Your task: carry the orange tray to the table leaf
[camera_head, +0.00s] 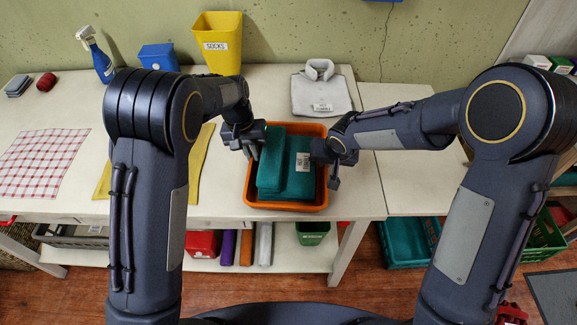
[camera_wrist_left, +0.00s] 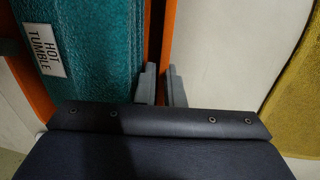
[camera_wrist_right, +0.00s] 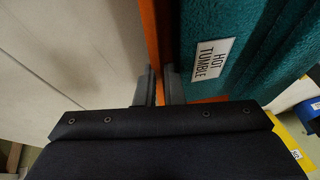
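The orange tray (camera_head: 285,206) sits on the white table, with folded teal towels (camera_head: 272,175) in it, labelled "HOT TUMBLE". The table leaf (camera_head: 408,185) is the pale section to the right, past a seam. My left gripper (camera_head: 250,148) is at the tray's left wall. In the left wrist view its fingers (camera_wrist_left: 163,88) are close together on either side of the orange wall. My right gripper (camera_head: 334,170) is at the right wall. In the right wrist view its fingers (camera_wrist_right: 161,87) also straddle the wall closely. Contact on both walls is partly hidden.
A folded grey shirt (camera_head: 321,95) lies behind the tray. A yellow cloth (camera_head: 198,165) lies to its left, partly behind my left arm. A yellow bin (camera_head: 217,45), a blue box (camera_head: 158,57) and a spray bottle (camera_head: 97,55) stand at the back. The leaf's front looks clear.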

